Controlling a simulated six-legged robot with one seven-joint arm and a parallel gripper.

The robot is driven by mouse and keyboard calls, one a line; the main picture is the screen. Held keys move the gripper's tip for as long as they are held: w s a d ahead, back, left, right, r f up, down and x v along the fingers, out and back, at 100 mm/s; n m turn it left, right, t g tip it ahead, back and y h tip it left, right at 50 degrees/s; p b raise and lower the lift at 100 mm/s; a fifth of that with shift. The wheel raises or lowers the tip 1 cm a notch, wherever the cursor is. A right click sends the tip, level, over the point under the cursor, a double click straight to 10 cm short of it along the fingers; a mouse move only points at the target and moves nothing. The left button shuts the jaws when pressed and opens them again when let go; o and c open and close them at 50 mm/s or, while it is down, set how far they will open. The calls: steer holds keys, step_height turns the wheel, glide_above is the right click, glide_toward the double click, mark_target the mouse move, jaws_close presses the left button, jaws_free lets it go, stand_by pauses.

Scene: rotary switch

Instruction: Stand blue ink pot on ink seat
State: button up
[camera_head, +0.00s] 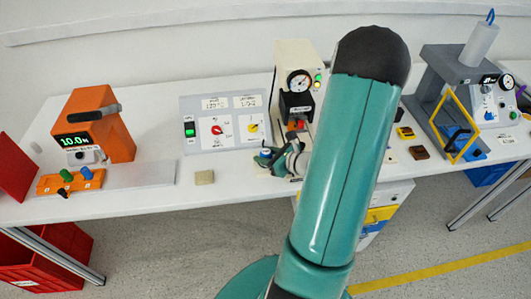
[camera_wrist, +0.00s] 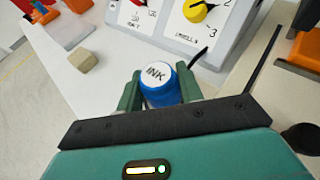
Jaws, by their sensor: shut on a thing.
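The blue ink pot (camera_wrist: 162,95) has a white top marked INK. In the wrist view it is between the two green fingers of my gripper (camera_wrist: 160,92), which is shut on it. In the head view my gripper (camera_head: 281,160) is at the front of the table, below the cream machine (camera_head: 292,55), and my arm covers part of that area. The pot is too small to make out clearly there. I cannot tell which part is the ink seat; my arm may hide it. Whether the pot touches the table is unclear.
The grey switch panel (camera_head: 222,108) with red and yellow knobs is behind and left of my gripper. A beige block (camera_head: 204,177) lies on the table (camera_head: 150,197). An orange machine (camera_head: 103,120) stands left, a grey press (camera_head: 428,98) right.

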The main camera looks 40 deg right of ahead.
steer(key=shift+s+r, duration=0.1)
steer(key=shift+f, duration=0.25)
steer(key=o, duration=1)
steer(key=shift+r, duration=0.1)
